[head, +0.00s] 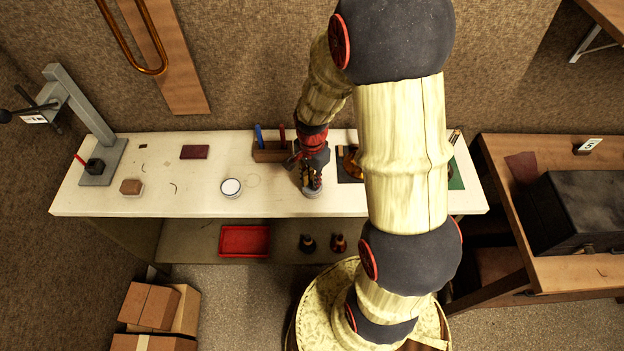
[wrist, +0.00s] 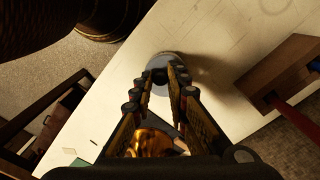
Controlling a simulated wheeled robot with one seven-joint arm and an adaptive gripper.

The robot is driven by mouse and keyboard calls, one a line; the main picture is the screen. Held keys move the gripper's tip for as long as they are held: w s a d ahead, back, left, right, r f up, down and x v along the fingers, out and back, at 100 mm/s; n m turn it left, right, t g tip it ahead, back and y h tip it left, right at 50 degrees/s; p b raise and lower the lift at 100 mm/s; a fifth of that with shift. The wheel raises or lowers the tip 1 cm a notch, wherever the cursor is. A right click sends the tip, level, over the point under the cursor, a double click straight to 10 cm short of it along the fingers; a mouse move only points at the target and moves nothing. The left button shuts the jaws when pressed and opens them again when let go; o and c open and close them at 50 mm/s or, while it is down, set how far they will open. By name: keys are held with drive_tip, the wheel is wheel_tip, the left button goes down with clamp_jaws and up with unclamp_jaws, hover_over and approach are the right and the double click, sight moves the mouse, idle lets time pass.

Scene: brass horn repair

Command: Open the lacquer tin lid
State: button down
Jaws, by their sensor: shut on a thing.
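The lacquer tin (head: 313,194) appears as a round grey shape near the front edge of the white bench, mostly hidden under my gripper in the head view. In the wrist view its round grey lid (wrist: 186,62) lies at the fingertips, with a dark knob-like part between them. My gripper (head: 312,183) points down at it and is shut on the lid. The fingertips also show in the wrist view (wrist: 162,76). I cannot tell whether the lid is seated or raised.
A round white-topped dish (head: 231,187) stands left of my gripper. A wooden holder (head: 271,155) with blue and red tools is behind it to the left. A brass part (head: 350,163) on a dark mat is close on the right. The bench's left middle is mostly clear.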

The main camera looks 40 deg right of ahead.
drive_tip(key=shift+w+r+p, duration=0.1)
drive_tip(key=shift+r+p, duration=0.1)
drive_tip(key=shift+p, duration=0.1)
idle(0.4)
drive_tip(key=p, duration=0.1)
drive_tip(key=g+y+p, duration=0.1)
drive_tip(key=shift+w+d+r+p, duration=0.25)
drive_tip(key=shift+w+r+p, duration=0.05)
drive_tip(key=shift+r+p, duration=0.1)
drive_tip(key=shift+w+d+r+g+y+p, duration=0.2)
drive_tip(key=shift+w+g+y+p, duration=0.1)
drive_tip(key=shift+g+p, duration=0.55)
drive_tip(key=shift+w+d+r+g+y+p, duration=0.1)
drive_tip(key=shift+w+d+g+y+p, duration=0.1)
drive_tip(key=shift+w+g+y+p, duration=0.3)
drive_tip(key=shift+w+d+r+g+y+p, duration=0.1)
drive_tip(key=shift+d+g+y+p, duration=0.2)
drive_tip(key=shift+p, duration=0.4)
drive_tip(key=shift+w+d+g+y+p, duration=0.2)
drive_tip(key=shift+w+g+y+p, duration=0.35)
drive_tip(key=shift+g, duration=0.5)
